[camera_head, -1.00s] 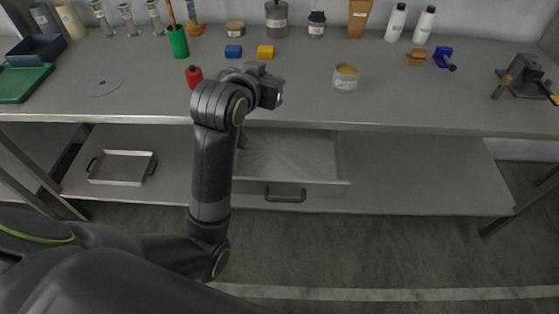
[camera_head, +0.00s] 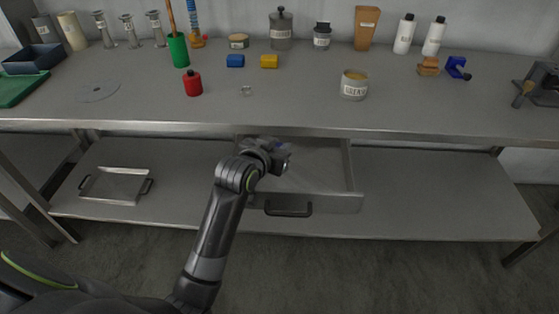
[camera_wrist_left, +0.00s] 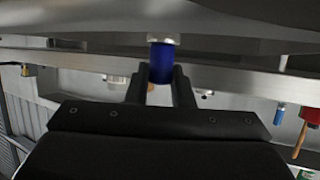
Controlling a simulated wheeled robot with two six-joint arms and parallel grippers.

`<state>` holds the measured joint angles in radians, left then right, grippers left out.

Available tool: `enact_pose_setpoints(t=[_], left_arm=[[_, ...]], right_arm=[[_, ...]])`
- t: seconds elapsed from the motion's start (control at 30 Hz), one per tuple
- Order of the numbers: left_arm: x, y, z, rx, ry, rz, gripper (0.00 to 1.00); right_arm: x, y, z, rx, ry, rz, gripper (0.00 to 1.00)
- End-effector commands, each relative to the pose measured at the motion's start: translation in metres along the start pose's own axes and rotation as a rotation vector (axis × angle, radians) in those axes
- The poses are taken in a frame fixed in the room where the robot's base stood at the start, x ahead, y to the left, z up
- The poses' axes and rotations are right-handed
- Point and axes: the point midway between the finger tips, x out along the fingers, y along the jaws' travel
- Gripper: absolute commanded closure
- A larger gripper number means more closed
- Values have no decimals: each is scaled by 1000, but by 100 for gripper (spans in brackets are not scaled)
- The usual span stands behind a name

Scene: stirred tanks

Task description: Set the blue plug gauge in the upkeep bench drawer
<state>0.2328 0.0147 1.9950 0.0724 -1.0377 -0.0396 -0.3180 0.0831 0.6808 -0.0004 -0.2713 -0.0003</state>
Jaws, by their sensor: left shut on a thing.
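The blue plug gauge (camera_wrist_left: 161,64) is between the two fingers of my left gripper (camera_wrist_left: 162,88) in the left wrist view, with a pale metal end beyond the blue body. In the head view my left gripper (camera_head: 284,164) is shut on it over the open drawer (camera_head: 325,178), below the bench top's front edge. The gauge is mostly hidden there by the gripper and wrist. The drawer is pulled out from under the bench top, with a dark handle (camera_head: 288,209) on its front; the part of its inside that shows looks empty. My right gripper is not in view.
The bench top (camera_head: 300,103) overhangs the drawer's back. A metal tray (camera_head: 116,186) lies on the lower shelf.

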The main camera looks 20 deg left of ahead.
Motion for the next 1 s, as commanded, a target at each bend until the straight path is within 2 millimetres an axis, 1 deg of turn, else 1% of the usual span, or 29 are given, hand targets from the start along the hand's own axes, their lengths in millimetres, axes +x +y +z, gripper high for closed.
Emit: enact_pose_setpoints(t=[0.07,0.2,0.3,0.43,0.67,0.7,0.8,0.87,1.0], left_arm=[[3,0,8,-1,-1,0,100],[11,0,28,-2,-3,0,100],[14,0,36,-1,0,0,100],[15,0,37,0,1,0,100],[16,0,39,-1,0,0,100],[16,0,40,-1,0,0,78],[16,0,39,0,0,0,65],[16,0,39,0,0,0,58],[16,0,39,0,0,0,58]], right_arm=[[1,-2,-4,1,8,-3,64],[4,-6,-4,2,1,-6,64],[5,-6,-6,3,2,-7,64],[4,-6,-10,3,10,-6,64],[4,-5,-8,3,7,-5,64],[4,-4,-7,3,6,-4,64],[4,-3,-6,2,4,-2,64],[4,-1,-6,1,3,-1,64],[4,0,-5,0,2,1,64]])
